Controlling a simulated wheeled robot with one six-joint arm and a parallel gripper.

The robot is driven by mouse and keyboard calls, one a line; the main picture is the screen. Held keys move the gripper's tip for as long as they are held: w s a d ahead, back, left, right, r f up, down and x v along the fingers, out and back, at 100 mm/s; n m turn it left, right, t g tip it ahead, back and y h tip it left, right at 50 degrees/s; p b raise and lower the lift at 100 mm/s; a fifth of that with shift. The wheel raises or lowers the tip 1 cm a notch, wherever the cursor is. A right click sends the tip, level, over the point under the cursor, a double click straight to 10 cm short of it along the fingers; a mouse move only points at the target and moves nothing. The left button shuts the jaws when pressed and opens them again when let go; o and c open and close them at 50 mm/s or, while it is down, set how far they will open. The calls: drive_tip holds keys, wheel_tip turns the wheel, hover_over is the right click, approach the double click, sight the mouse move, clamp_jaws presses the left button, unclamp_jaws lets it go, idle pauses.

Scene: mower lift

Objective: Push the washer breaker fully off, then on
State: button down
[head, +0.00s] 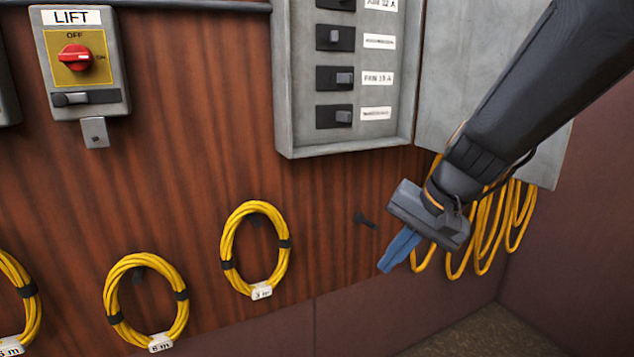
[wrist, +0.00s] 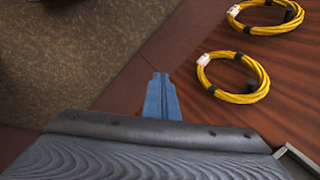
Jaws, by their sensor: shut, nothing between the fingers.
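The breaker panel (head: 284,110) is an open grey box on the wooden wall at the upper middle of the head view. It holds a column of black breakers with grey toggles, each beside a white label. One label reads like "FAN 13 A", beside its breaker (head: 336,78). The lowest breaker (head: 336,116) and the upper one (head: 336,37) have labels too small to read, so I cannot tell which is the washer breaker. My gripper (head: 390,262) is shut and empty, below and right of the panel, apart from it. Its blue fingers (wrist: 161,97) also show in the wrist view.
The panel's open door (head: 440,110) hangs at the right, partly behind my arm. Yellow cable coils (head: 228,250) hang on the wall, and more yellow cable (head: 518,215) hangs behind my gripper. A LIFT switch box (head: 112,70) with a red knob is at upper left.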

drive_tip(key=s+d+f+n+g+h, duration=0.3)
drive_tip(key=s+d+f+n+h, duration=0.1)
drive_tip(key=s+f, duration=0.6)
drive_tip(key=s+d+n, duration=0.1)
drive_tip(key=s, duration=0.1)
drive_tip(key=shift+s+d+f, duration=0.25)
drive_tip(key=shift+s+f, duration=0.1)
drive_tip(key=shift+f, duration=0.05)
